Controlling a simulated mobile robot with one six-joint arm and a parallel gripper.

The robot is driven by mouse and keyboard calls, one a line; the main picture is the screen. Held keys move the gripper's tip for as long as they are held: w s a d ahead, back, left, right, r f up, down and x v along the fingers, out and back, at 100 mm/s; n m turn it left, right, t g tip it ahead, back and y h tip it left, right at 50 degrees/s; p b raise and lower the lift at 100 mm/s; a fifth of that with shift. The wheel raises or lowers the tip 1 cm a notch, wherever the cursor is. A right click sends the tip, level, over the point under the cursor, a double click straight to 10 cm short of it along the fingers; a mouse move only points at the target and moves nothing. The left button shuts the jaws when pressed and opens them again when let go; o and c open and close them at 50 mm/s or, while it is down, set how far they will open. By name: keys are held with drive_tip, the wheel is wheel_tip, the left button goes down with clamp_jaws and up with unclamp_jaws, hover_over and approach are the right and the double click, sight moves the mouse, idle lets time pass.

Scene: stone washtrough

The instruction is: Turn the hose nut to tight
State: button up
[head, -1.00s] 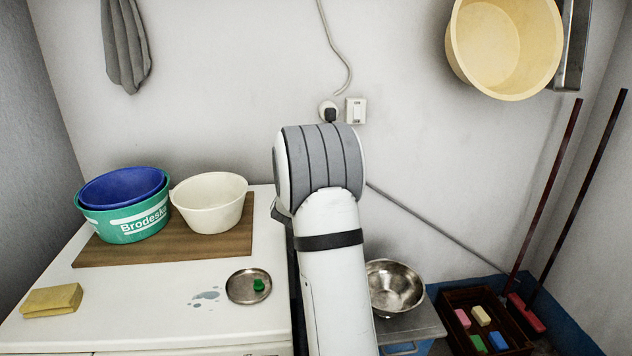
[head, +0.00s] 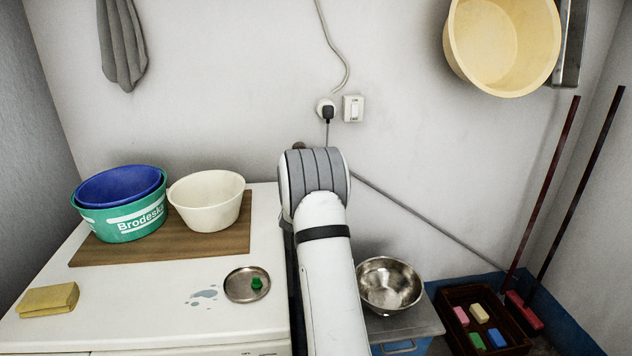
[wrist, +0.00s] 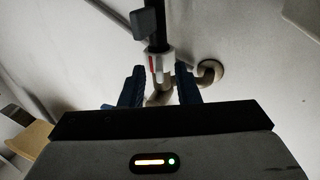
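In the wrist view the hose nut (wrist: 161,62) is a pale collar with a red mark on a dark upright pipe or hose. A dark grey handle (wrist: 148,22) sits above it. My gripper (wrist: 160,72) is open, with one blue finger on each side of the nut's line. I see gaps between the fingers and the nut. I cannot tell whether the fingertips reach as far as the nut. In the head view my arm hides the gripper and the nut.
A beige curved pipe (wrist: 208,75) lies behind the nut. In the head view a white worktop (head: 130,310) with basins (head: 205,203) and a small dish (head: 238,291) stands left of my arm. A steel bowl (head: 389,285) is at right. A cable (head: 335,45) runs down the wall.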

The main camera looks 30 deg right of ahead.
drive_tip(key=shift+w+d, duration=0.25)
drive_tip(key=shift+c, duration=0.2)
clamp_jaws()
